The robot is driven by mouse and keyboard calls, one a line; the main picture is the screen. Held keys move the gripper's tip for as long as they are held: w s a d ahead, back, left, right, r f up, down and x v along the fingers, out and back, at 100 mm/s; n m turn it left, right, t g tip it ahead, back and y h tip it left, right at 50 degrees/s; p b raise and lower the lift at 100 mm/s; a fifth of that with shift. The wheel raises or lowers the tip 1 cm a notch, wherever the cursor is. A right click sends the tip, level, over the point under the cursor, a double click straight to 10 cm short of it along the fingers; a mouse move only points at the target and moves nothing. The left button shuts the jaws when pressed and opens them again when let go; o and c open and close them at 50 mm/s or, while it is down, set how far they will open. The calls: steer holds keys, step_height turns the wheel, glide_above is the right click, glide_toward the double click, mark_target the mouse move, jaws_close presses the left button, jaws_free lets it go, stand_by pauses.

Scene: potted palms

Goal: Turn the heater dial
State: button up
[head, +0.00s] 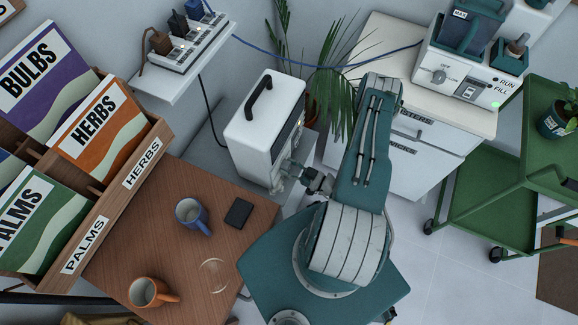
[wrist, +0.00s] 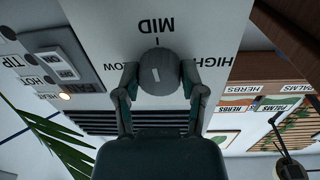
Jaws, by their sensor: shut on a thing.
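The heater is a white box with a black top handle (head: 265,120), standing beyond the wooden table. Its front panel (wrist: 95,25) fills the middle of the wrist view. The grey round dial (wrist: 160,68) has a short white mark, close to upright in the picture and towards the MID label (wrist: 158,24). My gripper (wrist: 160,80) is shut on the dial, one finger on each side. In the head view my gripper (head: 293,172) is at the heater's front; the dial is hidden there.
A switch panel with a lit orange lamp (wrist: 65,96) sits beside the dial. The wooden table (head: 190,240) holds a blue mug (head: 192,215), an orange mug (head: 150,292) and a dark flat item (head: 238,213). A potted palm (head: 325,75) and white cabinet (head: 410,150) stand close behind.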

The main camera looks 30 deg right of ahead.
steer(key=shift+a+m, duration=0.1)
steer(key=shift+m, duration=0.8)
steer(key=o, duration=1.1)
steer(key=shift+o, duration=0.2)
steer(key=shift+s, duration=0.1)
steer(key=v, duration=1.2)
steer(key=shift+f, duration=0.1)
